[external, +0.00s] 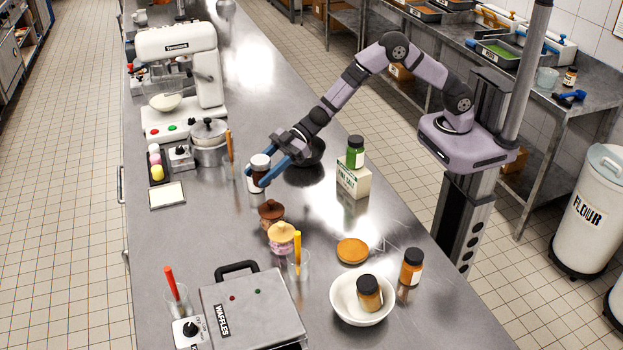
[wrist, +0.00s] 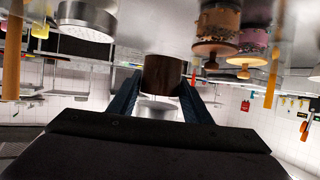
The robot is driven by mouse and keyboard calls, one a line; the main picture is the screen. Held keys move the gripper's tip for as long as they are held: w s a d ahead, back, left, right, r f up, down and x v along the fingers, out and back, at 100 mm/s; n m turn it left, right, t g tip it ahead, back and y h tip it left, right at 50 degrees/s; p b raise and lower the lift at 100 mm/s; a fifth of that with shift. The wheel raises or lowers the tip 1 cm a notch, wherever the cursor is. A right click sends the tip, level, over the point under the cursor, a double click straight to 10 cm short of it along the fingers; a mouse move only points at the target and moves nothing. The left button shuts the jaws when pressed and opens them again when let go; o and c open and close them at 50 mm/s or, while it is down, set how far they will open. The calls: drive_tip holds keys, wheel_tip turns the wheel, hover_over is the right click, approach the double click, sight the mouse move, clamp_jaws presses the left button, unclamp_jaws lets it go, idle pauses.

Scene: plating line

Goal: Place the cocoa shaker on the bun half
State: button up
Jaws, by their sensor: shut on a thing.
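The cocoa shaker (external: 260,161), a brown jar with a white top, is between the blue fingers of my gripper (external: 256,177). My gripper is shut on it and holds it about upright, at the left-middle of the counter. I cannot tell whether its base touches the counter. In the wrist view the brown shaker (wrist: 163,75) sits between both fingers. The bun half (external: 352,251) is a flat golden-brown disc lying on the counter, nearer the camera and to the right of the shaker. Its top is bare. I cannot pick it out in the wrist view.

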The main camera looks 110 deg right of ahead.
drive_tip(key=shift+r, duration=0.35)
